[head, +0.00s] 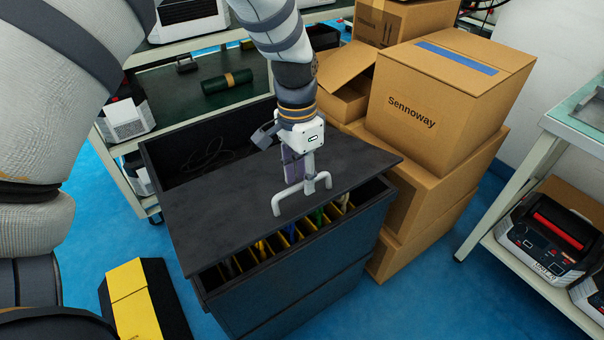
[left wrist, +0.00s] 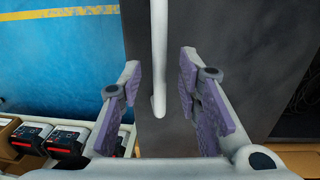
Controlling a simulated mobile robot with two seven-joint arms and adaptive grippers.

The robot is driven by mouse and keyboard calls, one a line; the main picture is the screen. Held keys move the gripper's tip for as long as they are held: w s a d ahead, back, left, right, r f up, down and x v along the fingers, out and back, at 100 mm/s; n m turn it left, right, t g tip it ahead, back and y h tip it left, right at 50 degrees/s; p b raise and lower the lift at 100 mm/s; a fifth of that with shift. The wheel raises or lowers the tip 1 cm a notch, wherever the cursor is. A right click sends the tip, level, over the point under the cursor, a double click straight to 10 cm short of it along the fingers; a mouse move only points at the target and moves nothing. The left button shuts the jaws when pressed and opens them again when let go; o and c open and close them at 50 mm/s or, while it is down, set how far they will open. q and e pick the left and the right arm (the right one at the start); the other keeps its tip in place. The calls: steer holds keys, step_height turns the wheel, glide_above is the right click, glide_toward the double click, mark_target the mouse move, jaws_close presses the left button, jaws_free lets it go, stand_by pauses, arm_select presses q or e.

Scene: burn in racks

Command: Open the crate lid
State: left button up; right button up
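The dark crate (head: 325,265) stands on the blue floor in the middle of the head view. Its dark flat lid (head: 225,205) sits tilted over it, with a gap along the front edge showing yellow dividers inside. A pale bar handle (head: 294,196) stands on the lid near its front edge. My left gripper (head: 309,176) is at this handle. In the left wrist view the handle (left wrist: 159,55) runs between the two purple-padded fingers, which are spread, with visible space on both sides. My right gripper is not in view.
Cardboard boxes (head: 445,95) are stacked close to the crate's right. A shelf rack (head: 185,95) stands behind. A yellow and black case (head: 140,295) lies on the floor at left. A bench with devices (head: 545,240) is at right.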

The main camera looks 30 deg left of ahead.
arm_select(q)
jaws_close()
steer(key=shift+r, duration=0.1)
